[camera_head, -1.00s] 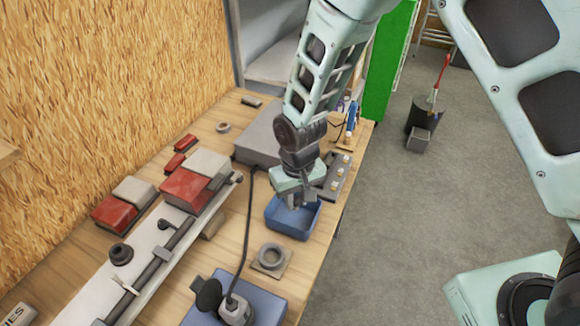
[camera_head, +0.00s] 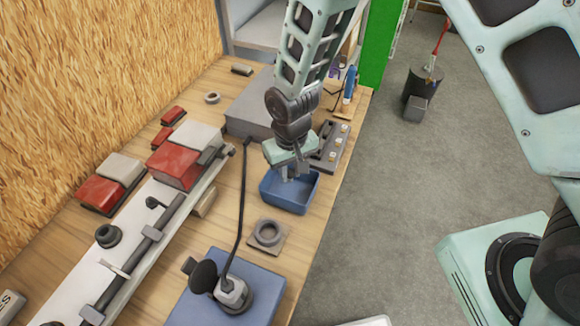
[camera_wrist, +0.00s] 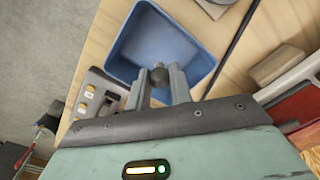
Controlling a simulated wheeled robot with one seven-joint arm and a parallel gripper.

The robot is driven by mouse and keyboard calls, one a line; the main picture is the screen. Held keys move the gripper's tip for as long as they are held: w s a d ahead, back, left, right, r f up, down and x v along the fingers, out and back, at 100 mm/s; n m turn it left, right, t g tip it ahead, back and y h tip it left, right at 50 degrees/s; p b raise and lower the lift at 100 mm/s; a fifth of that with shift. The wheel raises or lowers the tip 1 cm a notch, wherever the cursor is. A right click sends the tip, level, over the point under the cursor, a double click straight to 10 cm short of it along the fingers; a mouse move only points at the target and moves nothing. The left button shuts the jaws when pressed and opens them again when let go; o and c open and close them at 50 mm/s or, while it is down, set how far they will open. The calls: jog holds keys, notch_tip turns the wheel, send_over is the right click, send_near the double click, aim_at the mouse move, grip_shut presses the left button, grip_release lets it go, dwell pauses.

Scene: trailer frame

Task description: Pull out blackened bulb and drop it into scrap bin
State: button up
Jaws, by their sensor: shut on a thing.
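My gripper (camera_head: 289,172) is over the blue open bin (camera_head: 291,207) on the workbench. In the wrist view my gripper (camera_wrist: 160,84) is shut on a small dark round bulb (camera_wrist: 159,75), which shows between the fingertips. The blue bin (camera_wrist: 122,44) lies beneath the fingers in that view, and its visible floor looks empty. The bulb is too small to make out in the head view. I cannot tell exactly how high the bulb is above the bin.
A grey box (camera_head: 250,120) is at the back left. A ring on a square plate (camera_head: 267,235) and a blue box with a cable (camera_head: 240,277) are in front. Red-and-white lamps (camera_head: 176,165) and a rail lie left.

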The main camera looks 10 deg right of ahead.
aim_at(290, 181)
jog(key=shift+f+b, duration=1.8)
jog(key=shift+f, duration=0.95)
jog(key=shift+f, duration=0.15)
jog(key=o, duration=1.2)
jog(key=shift+r+p, duration=2.4)
jog(key=shift+r, duration=1.15)
